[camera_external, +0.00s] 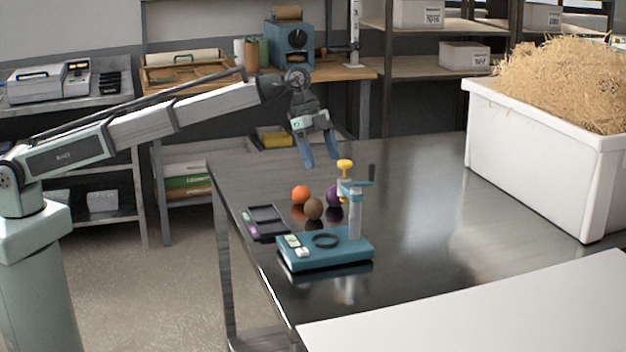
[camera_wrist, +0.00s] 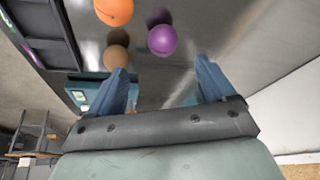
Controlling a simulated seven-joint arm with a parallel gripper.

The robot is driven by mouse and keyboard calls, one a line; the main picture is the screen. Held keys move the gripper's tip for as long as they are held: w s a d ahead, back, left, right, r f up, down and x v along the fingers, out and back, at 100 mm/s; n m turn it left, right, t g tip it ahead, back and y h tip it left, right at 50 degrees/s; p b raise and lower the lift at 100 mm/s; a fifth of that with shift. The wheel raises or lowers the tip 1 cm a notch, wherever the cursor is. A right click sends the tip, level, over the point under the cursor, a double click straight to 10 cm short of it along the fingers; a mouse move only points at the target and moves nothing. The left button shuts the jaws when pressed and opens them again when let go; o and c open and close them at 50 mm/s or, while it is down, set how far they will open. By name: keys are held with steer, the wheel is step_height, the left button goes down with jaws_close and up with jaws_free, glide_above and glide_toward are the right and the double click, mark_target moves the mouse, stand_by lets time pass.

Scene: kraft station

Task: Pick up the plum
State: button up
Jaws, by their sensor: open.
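The plum is a purple ball (camera_wrist: 162,40) on the dark shiny table, seen whole in the wrist view, ahead of and between the fingertips. In the external view the plum (camera_external: 333,196) is partly hidden by the teal stand. My gripper (camera_external: 320,163) is above the table, over the group of round things, with its blue fingers pointing down. In the wrist view my gripper (camera_wrist: 164,82) has its two fingers wide apart with nothing between them. It does not touch the plum.
An orange ball (camera_external: 300,194) and a brown ball (camera_external: 313,208) lie beside the plum. A teal stand (camera_external: 330,250) with a post and yellow knob (camera_external: 345,165) stands close by. A dark tray (camera_external: 266,222) lies left. A white straw-filled bin (camera_external: 540,160) is at right; mid-table is clear.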

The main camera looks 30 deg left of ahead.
mark_target(334, 187)
steer(key=x, duration=1)
steer(key=shift+w+d+f, duration=0.1)
steer(key=shift+w+d, duration=0.1)
steer(key=shift+d, duration=0.05)
steer(key=shift+c, duration=0.2)
steer(key=c, duration=1.1)
